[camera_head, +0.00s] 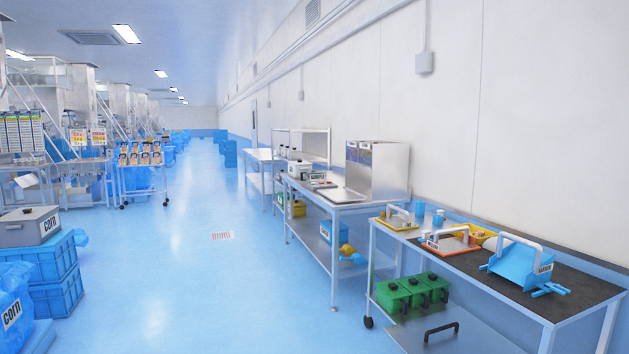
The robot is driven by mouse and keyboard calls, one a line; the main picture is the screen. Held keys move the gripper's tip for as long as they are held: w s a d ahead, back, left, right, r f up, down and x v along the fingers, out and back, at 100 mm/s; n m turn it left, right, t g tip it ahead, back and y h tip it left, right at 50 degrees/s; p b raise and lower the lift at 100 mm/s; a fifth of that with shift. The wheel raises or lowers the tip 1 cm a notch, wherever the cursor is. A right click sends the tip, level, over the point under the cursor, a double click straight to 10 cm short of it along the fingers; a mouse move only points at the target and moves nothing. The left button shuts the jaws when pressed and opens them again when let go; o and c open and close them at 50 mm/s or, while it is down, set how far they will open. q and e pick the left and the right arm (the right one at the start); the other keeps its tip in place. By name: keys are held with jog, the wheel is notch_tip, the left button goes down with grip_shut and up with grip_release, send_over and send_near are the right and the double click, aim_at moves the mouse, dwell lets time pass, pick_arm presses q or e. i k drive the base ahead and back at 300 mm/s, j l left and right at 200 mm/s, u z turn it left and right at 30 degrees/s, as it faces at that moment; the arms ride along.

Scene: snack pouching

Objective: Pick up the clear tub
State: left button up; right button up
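I cannot make out a clear tub for certain in the head view. Small containers (300,169) stand on the middle steel table (345,196), too small to tell whether one is clear. Neither of my grippers shows in the head view.
At right, a dark-topped cart (590,291) holds a blue scoop-like tool (515,265) and an orange-edged tray (428,246); green boxes (410,292) sit on its lower shelf. Blue crates (52,288) are stacked at left. The blue floor (190,270) between is open.

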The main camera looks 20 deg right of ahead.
aim_at(316, 176)
jog(key=i, duration=6.85)
jog(key=l+z, duration=0.05)
jog(key=l, duration=0.2)
